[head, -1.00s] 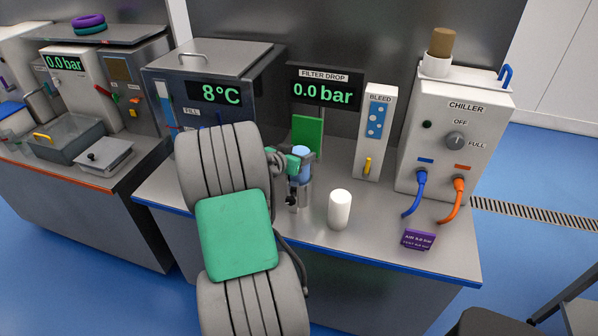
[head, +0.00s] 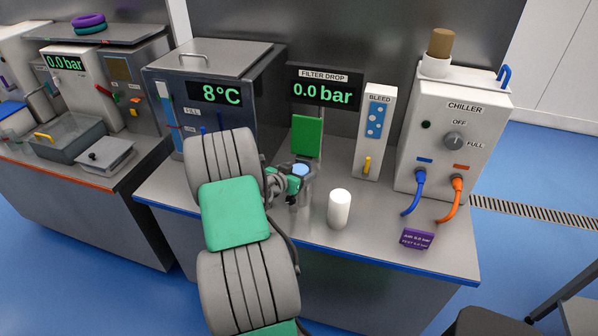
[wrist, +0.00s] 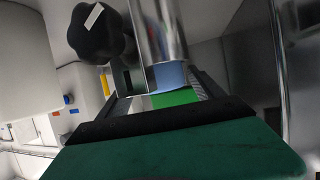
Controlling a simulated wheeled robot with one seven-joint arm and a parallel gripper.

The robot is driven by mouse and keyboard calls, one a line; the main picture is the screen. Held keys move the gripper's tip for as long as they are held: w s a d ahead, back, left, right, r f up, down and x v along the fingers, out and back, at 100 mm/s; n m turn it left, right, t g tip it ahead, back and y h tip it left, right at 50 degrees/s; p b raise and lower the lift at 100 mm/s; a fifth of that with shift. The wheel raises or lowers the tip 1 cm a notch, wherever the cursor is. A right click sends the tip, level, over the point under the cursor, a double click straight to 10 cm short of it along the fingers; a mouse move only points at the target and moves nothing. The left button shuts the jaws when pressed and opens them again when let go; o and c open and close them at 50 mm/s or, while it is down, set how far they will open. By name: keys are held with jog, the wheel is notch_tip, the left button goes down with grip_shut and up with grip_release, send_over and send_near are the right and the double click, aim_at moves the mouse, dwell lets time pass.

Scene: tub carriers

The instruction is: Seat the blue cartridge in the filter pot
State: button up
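The blue cartridge (head: 300,169) stands upright at the mouth of the filter pot, and only its top shows in the head view. In the wrist view its blue side (wrist: 171,77) meets the shiny metal pot (wrist: 162,32), and the rest of it is hidden. The metal filter pot (head: 301,201) stands on the bench, partly behind my gripper. My gripper (head: 297,181) is around the cartridge, one finger on each side (wrist: 168,84), and looks shut on it. Whether the cartridge sits at full depth cannot be seen.
A black knob (wrist: 95,35) sticks out beside the pot, close to my gripper. A white cylinder (head: 339,209) stands on the bench to the right. Behind are a green panel (head: 307,136) and the bleed unit (head: 375,135). The chiller (head: 450,150) with hoses is farther right.

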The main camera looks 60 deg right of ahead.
jog(key=shift+o, duration=0.2)
jog(key=shift+r, duration=0.15)
jog(key=w+a+r+n+t+y+b, duration=0.15)
jog(key=w+a, duration=0.25)
jog(key=a, duration=0.6)
jog(key=w+a+r+n+t+y, duration=0.1)
jog(key=w+a+r+n+y, duration=0.25)
jog(key=a, duration=0.75)
jog(key=w+a+r+n+t+y+b, duration=0.15)
jog(key=w+a, duration=0.25)
jog(key=a, duration=0.6)
jog(key=s+a+r+n+y, duration=0.1)
jog(key=a+n, duration=0.3)
jog(key=a, duration=0.4)
jog(key=s+a+r+n+y, duration=0.1)
jog(key=s+a+n+y, duration=0.1)
jog(key=a, duration=0.7)
jog(key=s+a+r+n+y+p, duration=0.1)
jog(key=s+a+n+y, duration=0.1)
jog(key=a+n+y, duration=0.2)
jog(key=a+n, duration=0.2)
jog(key=a, duration=0.2)
jog(key=shift+s+a+r+n+t, duration=0.3)
jog(key=shift+a+n, duration=0.05)
jog(key=shift+a, duration=0.05)
